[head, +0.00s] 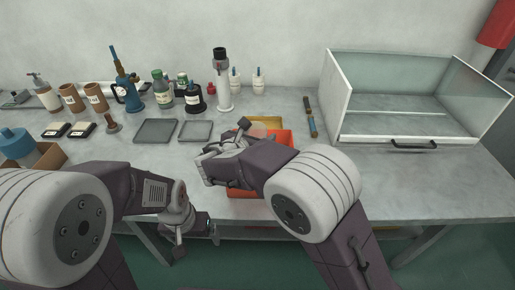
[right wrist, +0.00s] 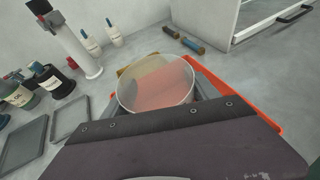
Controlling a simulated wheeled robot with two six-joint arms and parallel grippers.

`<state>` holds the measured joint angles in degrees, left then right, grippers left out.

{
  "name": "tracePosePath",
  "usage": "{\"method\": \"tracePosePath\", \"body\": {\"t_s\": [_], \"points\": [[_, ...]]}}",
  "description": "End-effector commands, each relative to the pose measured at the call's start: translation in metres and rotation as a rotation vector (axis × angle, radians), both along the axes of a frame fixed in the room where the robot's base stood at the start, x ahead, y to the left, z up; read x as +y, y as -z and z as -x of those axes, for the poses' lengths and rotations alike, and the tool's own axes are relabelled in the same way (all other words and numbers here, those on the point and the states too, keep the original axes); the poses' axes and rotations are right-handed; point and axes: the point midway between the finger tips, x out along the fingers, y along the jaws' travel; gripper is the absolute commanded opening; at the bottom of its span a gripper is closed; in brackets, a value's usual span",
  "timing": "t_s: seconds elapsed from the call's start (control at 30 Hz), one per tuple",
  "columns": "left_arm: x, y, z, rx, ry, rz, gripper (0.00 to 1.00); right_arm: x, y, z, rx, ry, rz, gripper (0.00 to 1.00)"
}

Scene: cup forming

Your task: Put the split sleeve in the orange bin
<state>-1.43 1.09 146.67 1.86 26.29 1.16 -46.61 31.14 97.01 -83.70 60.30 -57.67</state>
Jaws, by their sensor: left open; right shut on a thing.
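My right gripper (head: 234,138) is shut on a clear, round-rimmed thing, which I take for the split sleeve (right wrist: 157,85). It also shows faintly in the head view (head: 259,130). In the right wrist view orange and yellow show through it. I cannot see a split in it. The orange bin (right wrist: 235,98) lies below and behind the gripper; in the head view (head: 289,138) my right arm hides much of it. The sleeve appears above the bin; its height is unclear. My left gripper (head: 192,228) is open and empty, low at the table's front edge.
A yellow tray (head: 265,121) lies just behind the bin. Two grey trays (head: 156,131) lie to the left. A white stand (head: 222,80), bottles and a blue torch (head: 125,85) stand at the back. A glass-sided enclosure (head: 400,105) stands at the right.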

Motion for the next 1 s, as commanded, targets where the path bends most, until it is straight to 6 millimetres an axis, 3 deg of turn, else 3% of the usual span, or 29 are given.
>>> {"method": "tracePosePath", "body": {"t_s": [0.1,0.27,0.37,0.6,1.0], "points": [[0.0,0.0,0.0,0.0,0.0,0.0,0.94,0.003,0.018,-0.028,0.001,0.002,0.002,0.3],[0.0,0.0,0.0,0.0,0.0,0.0,0.94,0.007,0.027,-0.045,-0.001,0.001,0.0,0.3],[0.0,0.0,0.0,0.0,0.0,0.0,0.94,0.007,0.028,-0.046,-0.001,0.0,0.0,0.3],[0.0,0.008,0.0,0.0,0.0,0.0,0.94,0.007,0.066,-0.045,0.001,0.0,0.003,0.3],[0.0,0.011,0.0,0.0,0.0,0.0,0.94,0.007,0.072,-0.045,-0.001,0.0,0.001,0.3]]}}
